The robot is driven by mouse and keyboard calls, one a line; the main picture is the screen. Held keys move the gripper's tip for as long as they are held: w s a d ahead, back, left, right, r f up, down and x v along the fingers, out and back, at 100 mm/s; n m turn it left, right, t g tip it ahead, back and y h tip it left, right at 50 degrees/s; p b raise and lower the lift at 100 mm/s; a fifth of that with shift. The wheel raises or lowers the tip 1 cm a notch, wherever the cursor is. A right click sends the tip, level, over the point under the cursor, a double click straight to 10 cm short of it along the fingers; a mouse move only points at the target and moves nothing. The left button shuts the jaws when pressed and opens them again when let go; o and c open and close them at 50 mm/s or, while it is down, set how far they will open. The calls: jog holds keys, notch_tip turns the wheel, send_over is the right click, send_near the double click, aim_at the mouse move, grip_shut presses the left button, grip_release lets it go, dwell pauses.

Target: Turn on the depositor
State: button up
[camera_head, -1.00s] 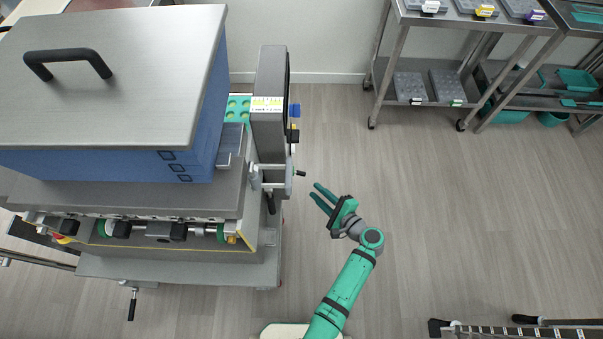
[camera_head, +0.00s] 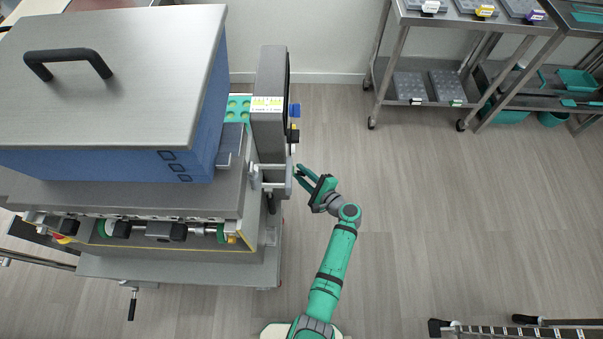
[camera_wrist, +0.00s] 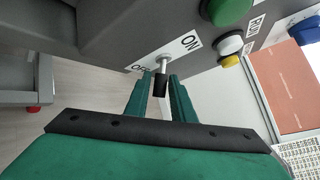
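The depositor (camera_head: 105,80) is the large machine at the left in the head view, with a blue body and a steel lid. In the wrist view its grey panel carries a small metal switch lever (camera_wrist: 160,80) with a black tip, on a white plate (camera_wrist: 180,48) marked ON at the right and OFF at the left. My gripper (camera_head: 297,172) is at the machine's right side. In the wrist view its two green fingers (camera_wrist: 160,85) are apart, one on each side of the lever's black tip. I cannot tell whether they touch it.
A green button (camera_wrist: 228,10), a white and yellow button (camera_wrist: 230,50) and a blue button (camera_wrist: 305,30) sit right of the switch. A steel shelf rack (camera_head: 430,60) stands at the back right.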

aim_at(301, 173)
grip_shut()
dwell(0.3)
jog(key=r+n+h, duration=0.1)
jog(key=n+g+h, duration=0.1)
jog(key=h, duration=0.1)
jog(key=shift+d+r+n, duration=0.1)
jog(key=shift+r+n, duration=0.2)
jog(key=shift+r, duration=0.05)
jog(key=n+h, duration=0.1)
jog(key=h, duration=0.1)
jog(key=r+n+h, duration=0.1)
jog(key=shift+r+g+h, duration=0.3)
jog(key=shift+g+h, duration=0.1)
jog(key=shift+n, duration=0.3)
